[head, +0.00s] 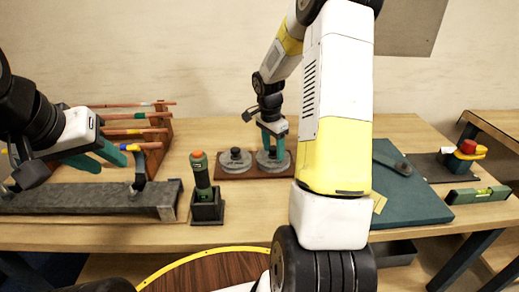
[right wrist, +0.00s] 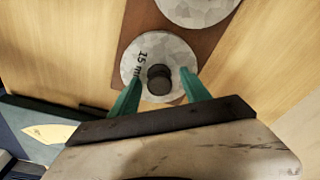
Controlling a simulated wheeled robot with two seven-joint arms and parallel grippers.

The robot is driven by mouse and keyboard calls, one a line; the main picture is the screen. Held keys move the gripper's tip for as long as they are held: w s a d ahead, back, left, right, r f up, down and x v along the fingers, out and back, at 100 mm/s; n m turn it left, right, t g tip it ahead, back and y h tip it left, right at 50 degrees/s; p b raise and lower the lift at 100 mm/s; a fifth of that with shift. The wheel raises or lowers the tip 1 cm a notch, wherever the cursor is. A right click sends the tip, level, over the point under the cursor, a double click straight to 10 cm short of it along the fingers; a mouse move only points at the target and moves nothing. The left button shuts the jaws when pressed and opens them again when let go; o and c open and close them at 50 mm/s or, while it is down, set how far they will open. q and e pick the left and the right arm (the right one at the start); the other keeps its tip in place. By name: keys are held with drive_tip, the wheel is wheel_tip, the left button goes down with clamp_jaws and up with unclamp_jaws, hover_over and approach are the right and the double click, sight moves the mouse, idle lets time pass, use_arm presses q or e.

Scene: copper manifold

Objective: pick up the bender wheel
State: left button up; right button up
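Two round grey bender wheels with dark central knobs sit on a brown board (head: 240,175) at mid-table. The left wheel (head: 235,163) stands free. My right gripper (head: 272,147) is over the right wheel (head: 273,166), pointing down. In the right wrist view, this wheel (right wrist: 136,62) is marked "15" and its dark knob (right wrist: 159,79) lies between my open fingertips, with gaps on both sides. The other wheel (right wrist: 198,8) is cut off at the top edge. My left gripper (head: 101,157) is open and empty at the left, near the copper pipes.
Copper pipes (head: 130,116) lie on a wooden rack at the left, behind a grey steel beam (head: 90,200). A dark green case (head: 410,195) and a green level (head: 478,195) lie at the right.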

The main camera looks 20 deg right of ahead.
clamp_jaws()
drive_tip(key=shift+r, duration=0.1)
